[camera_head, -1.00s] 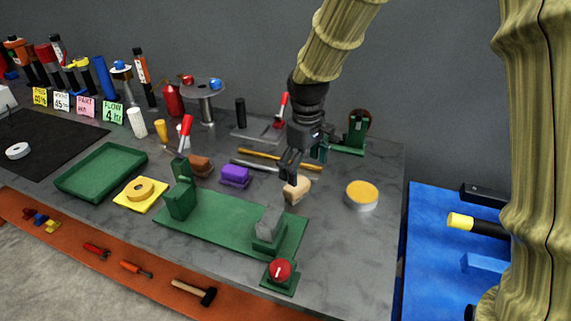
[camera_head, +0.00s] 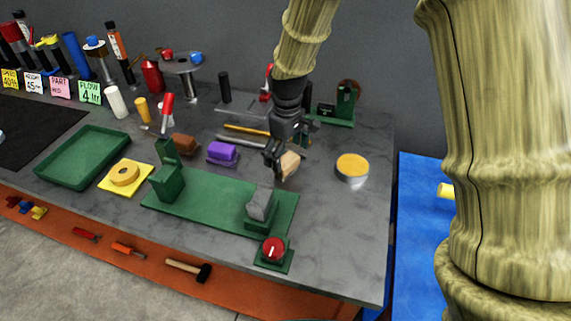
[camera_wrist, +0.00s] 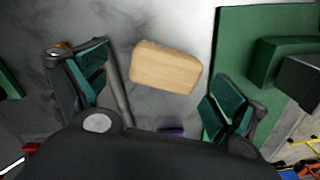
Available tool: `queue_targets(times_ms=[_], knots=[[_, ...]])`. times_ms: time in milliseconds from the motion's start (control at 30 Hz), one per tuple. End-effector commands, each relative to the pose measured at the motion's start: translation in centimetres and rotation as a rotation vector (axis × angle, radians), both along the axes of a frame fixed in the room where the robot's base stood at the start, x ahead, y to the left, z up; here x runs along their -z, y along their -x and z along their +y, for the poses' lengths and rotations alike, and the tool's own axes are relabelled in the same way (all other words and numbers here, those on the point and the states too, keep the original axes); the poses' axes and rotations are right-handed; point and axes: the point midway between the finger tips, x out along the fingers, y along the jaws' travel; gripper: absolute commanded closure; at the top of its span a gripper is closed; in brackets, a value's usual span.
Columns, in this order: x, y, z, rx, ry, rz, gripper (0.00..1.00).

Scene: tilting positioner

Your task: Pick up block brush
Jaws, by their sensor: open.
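A pale wooden block (camera_head: 290,163), which looks like the block brush, lies on the grey bench behind the green fixture plate. In the wrist view the wooden block (camera_wrist: 166,67) shows a plain, smooth face; no bristles are visible. My gripper (camera_head: 274,163) is open and low over the bench, overlapping the block's left side in the head view. In the wrist view my gripper (camera_wrist: 157,80) has one finger on each side of the block, with visible gaps. The block appears slightly beyond the fingertips. Its underside is hidden.
The green fixture (camera_head: 200,203) with a grey piece and a red knob (camera_head: 273,248) stands in front. A purple block (camera_head: 222,152), a brown block (camera_head: 184,144) and rods lie to the left. A round yellow-topped tin (camera_head: 352,167) stands right, with clear bench around it.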

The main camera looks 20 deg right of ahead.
Motion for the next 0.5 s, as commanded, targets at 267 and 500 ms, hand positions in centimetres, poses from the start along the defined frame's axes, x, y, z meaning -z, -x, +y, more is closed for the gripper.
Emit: queue_targets(times_ms=[267,500], knots=[[2.3,0.5,0.2,0.001,0.001,-0.006,0.04],[3.6,-0.1,0.3,0.0,0.0,-0.002,0.04]])
